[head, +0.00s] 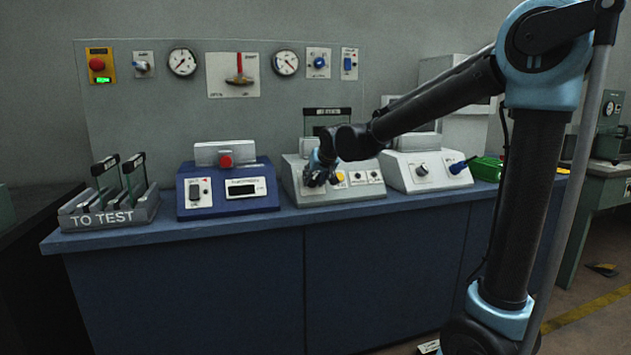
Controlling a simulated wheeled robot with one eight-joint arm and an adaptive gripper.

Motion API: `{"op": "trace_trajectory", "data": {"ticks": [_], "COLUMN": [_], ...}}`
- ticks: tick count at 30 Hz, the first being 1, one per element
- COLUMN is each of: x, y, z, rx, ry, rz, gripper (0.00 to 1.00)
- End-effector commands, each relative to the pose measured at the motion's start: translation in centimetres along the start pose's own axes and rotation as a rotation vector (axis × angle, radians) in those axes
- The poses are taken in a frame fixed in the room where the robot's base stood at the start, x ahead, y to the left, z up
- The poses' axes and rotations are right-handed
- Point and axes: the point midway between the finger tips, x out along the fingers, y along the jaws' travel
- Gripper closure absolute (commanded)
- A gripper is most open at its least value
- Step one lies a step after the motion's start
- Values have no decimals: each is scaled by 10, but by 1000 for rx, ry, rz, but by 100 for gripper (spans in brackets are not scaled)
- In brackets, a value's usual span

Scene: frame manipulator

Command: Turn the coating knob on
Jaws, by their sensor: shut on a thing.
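My gripper (319,178) is at the left part of the front panel of the middle grey-white machine (352,195). It is shut on what appears to be the coating knob there. The gripper's fingers hide this knob, so its turn position cannot be seen. To the right of the gripper, the panel shows a yellow button (340,177) and small dials (366,177). A dark glass plate (327,121) stands upright at the top of this machine, partly behind my arm. The panel labels are too small to read.
A blue machine (228,190) with a red button stands left, beside a TO TEST rack (110,215) holding glass plates. A white machine (425,173) with a dark knob and a green bin (487,168) stand right. Gauges and switches line the wall panel (150,110).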

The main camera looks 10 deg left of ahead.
Motion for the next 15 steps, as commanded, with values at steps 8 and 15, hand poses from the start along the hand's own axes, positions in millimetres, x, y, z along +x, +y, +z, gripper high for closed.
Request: {"op": "trace_trajectory", "data": {"ticks": [8, 15], "x": [0, 0], "y": [4, 3], "z": [-1, 0], "rx": [0, 0], "ry": [2, 1], "rz": [7, 4], "gripper": [87, 43]}}
